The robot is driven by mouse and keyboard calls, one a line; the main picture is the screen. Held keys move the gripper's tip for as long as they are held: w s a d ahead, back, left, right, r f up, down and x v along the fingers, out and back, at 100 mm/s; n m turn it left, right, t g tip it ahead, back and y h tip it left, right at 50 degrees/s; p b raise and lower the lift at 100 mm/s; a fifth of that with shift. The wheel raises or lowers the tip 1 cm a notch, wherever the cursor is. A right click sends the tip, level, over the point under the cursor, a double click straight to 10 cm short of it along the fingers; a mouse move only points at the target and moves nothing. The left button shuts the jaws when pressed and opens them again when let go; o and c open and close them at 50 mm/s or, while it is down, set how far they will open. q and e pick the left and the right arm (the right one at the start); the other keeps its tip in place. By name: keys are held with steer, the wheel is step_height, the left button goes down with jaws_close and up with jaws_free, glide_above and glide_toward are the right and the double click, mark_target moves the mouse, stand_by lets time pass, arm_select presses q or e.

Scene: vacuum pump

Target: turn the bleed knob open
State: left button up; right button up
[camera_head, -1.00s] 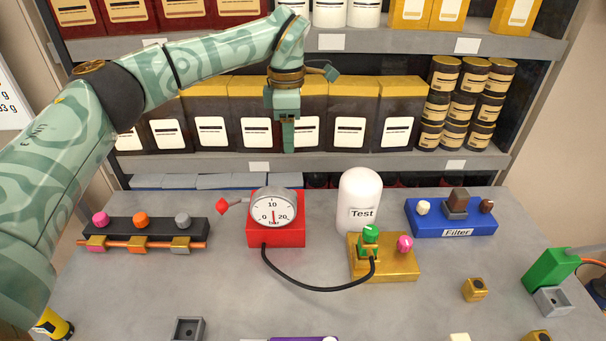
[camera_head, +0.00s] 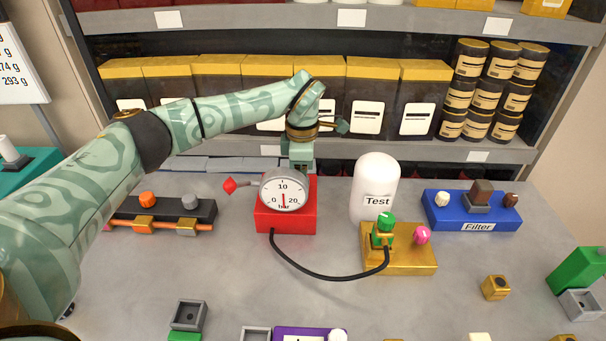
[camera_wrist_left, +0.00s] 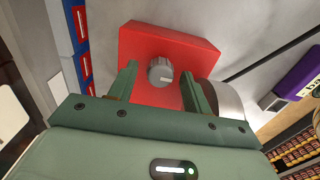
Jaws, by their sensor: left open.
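A red block (camera_head: 287,222) with a round dial gauge (camera_head: 284,192) stands on the grey table in the head view. The gauge's red needle points down. In the left wrist view a ridged grey knob (camera_wrist_left: 160,72) with a pale mark sits on the red block (camera_wrist_left: 170,47); it is hidden in the head view. I take it as the bleed knob. My left gripper (camera_head: 301,168) is over the back of the gauge, pointing down. In the left wrist view my left gripper (camera_wrist_left: 160,76) is open, with one finger on each side of the knob and gaps showing. My right gripper is not in view.
A black hose (camera_head: 325,277) joins the red block to a gold block (camera_head: 400,258) with green and pink knobs. A white "Test" vessel (camera_head: 375,185) stands close on the right. A small red-tipped lever (camera_head: 230,185) sticks out left of the gauge. Shelves (camera_head: 440,151) stand behind.

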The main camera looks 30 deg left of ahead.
arm_select(q)
steer(key=c, duration=1)
steer(key=shift+o, duration=0.2)
